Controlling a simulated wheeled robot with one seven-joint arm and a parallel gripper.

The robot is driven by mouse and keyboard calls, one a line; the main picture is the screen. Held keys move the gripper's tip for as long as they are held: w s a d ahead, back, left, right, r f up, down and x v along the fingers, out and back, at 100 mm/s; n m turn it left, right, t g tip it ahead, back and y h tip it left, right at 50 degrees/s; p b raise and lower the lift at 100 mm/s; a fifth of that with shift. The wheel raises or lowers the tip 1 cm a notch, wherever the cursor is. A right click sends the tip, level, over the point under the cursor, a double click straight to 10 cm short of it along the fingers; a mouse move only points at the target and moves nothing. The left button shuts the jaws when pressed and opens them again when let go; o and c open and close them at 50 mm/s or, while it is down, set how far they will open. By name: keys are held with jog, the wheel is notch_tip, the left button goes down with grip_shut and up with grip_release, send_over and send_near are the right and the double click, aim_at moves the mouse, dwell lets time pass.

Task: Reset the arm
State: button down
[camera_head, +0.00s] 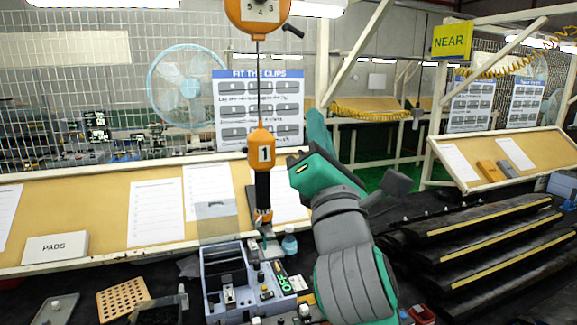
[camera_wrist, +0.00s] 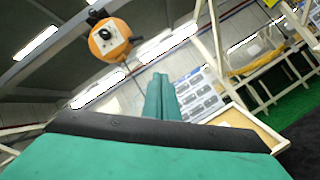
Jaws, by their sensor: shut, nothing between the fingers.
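My gripper (camera_head: 316,115) is raised above the bench and points upward in the head view, at the end of my green and grey arm. In the wrist view my gripper's green fingers (camera_wrist: 160,78) lie together, shut, with nothing between them. The wrist view looks up at the ceiling lights and the back wall. Part of the gripper is hidden behind my wrist in the head view.
An orange-and-black hanging tool (camera_head: 263,155) hangs on a cable from an orange balancer (camera_head: 257,12), left of my arm. A grey fixture (camera_head: 225,280) stands below. Black trim panels (camera_head: 480,240) are stacked at right. A white PADS box (camera_head: 56,247) is at left.

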notch_tip(320, 180, down, 35)
jog(key=m+g+h, duration=0.2)
jog(key=m+h, duration=0.1)
jog(key=m, duration=1.3)
jog(key=s+a+f+m+g+h, duration=0.15)
jog(key=s+f+m, duration=0.35)
jog(key=f, duration=0.6)
jog(key=s+a+f+m+g, duration=0.1)
jog(key=s+a+f+m, duration=0.1)
jog(key=s+f, duration=0.55)
jog(key=s+a+f+m+g, duration=0.2)
jog(key=s+f, duration=0.5)
jog(key=s, duration=0.1)
jog(key=s+f+m+g+y, duration=0.1)
jog(key=s+f, duration=0.1)
jog(key=s, duration=0.7)
jog(key=s+f+m+g, duration=0.1)
jog(key=s+f, duration=0.2)
jog(key=s, duration=0.6)
jog(key=shift+s+d+m+y, duration=0.15)
jog(key=shift+m+y, duration=0.2)
jog(key=shift+m, duration=0.05)
jog(key=c, duration=2.5)
grip_release()
jog(key=shift+s+f, duration=0.1)
jog(key=shift+s, duration=0.25)
jog(key=o, duration=0.7)
jog(key=shift+s, duration=0.25)
jog(key=shift+c, duration=0.2)
